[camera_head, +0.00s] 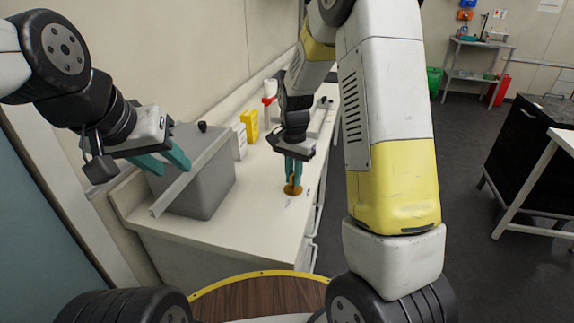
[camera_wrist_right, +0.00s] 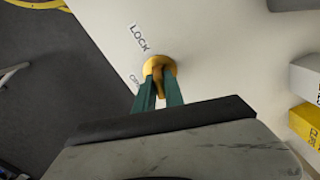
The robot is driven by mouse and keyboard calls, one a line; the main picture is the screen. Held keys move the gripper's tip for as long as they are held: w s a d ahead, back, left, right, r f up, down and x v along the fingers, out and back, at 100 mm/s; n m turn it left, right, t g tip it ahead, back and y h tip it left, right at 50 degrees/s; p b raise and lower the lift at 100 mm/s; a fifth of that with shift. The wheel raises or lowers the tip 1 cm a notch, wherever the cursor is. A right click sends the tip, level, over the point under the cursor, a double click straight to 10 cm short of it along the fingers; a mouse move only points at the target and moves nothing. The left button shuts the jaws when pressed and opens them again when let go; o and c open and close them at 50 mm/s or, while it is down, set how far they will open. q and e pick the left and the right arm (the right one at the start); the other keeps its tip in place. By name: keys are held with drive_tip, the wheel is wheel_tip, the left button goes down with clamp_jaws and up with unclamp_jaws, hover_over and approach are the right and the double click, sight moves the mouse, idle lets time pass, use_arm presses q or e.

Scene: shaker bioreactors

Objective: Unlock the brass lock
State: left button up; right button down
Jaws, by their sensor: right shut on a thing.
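The brass lock (camera_head: 293,188) is a round golden piece with an upright handle, set on the white counter top near its front edge. In the right wrist view the brass lock (camera_wrist_right: 158,66) sits beside printed lettering that reads "LOCK", with a second, partly hidden word below it. My right gripper (camera_head: 293,178) points down with its teal fingers shut on the lock's handle; the fingers (camera_wrist_right: 159,82) stand on both sides of it in the wrist view. My left gripper (camera_head: 166,163) is open and empty, beside the grey box at the left.
A grey box (camera_head: 208,180) with a slanted edge stands on the counter's left part. A yellow box (camera_head: 250,125), a white box (camera_head: 239,142) and a red-and-white bottle (camera_head: 269,98) stand along the wall. The counter top (camera_head: 262,215) around the lock is clear.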

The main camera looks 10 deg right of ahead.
drive_tip(key=shift+s+f+m, duration=0.15)
drive_tip(key=shift+f+m, duration=0.05)
drive_tip(key=shift+m, duration=0.6)
drive_tip(key=shift+a+m, duration=0.1)
drive_tip(key=shift+m, duration=2.3)
drive_tip(key=shift+s, duration=0.1)
drive_tip(key=shift+m, duration=0.8)
drive_tip(key=m, duration=0.3)
